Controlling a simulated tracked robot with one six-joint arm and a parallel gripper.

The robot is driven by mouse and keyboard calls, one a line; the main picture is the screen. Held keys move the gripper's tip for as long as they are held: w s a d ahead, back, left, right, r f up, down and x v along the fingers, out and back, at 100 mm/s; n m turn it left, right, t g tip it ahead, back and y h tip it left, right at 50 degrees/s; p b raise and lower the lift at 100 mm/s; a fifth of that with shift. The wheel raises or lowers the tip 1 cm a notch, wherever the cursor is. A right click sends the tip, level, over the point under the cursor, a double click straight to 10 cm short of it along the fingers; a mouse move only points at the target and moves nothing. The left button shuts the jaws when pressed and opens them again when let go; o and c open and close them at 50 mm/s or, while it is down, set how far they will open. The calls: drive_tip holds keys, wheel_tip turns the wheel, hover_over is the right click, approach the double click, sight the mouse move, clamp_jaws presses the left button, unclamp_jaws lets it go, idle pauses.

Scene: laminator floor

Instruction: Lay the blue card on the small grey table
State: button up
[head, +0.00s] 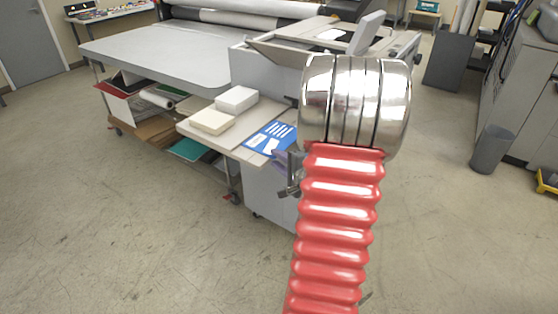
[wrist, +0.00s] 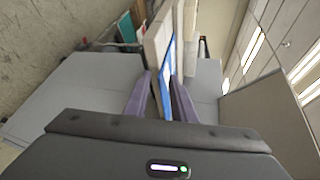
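The blue card (head: 268,138) with white print lies on the pale side shelf (head: 225,133) of the machine, near the shelf's front right corner. In the wrist view the card (wrist: 167,65) shows nearly edge-on, as a thin blue strip between my two purple fingers. My gripper (wrist: 161,76) is open around the card's near edge, with a gap visible on the left finger's side. In the head view my gripper (head: 291,172) is mostly hidden behind my red and chrome arm. I cannot clearly make out a small grey table.
Two pale paper stacks (head: 224,110) sit on the shelf beside the card. A wide grey-topped table (head: 160,50) on casters stands behind at left, with rolls and boards beneath. A grey bin (head: 490,149) stands at right. The floor in front is clear.

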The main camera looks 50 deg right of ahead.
clamp_jaws()
drive_tip(key=shift+s, duration=0.2)
drive_tip(key=shift+s+d+f, duration=0.1)
drive_tip(key=shift+s+d, duration=0.05)
drive_tip(key=shift+s, duration=1)
drive_tip(key=shift+o, duration=0.9)
unclamp_jaws()
drive_tip(key=v, duration=1.3)
drive_tip(key=shift+s, duration=0.35)
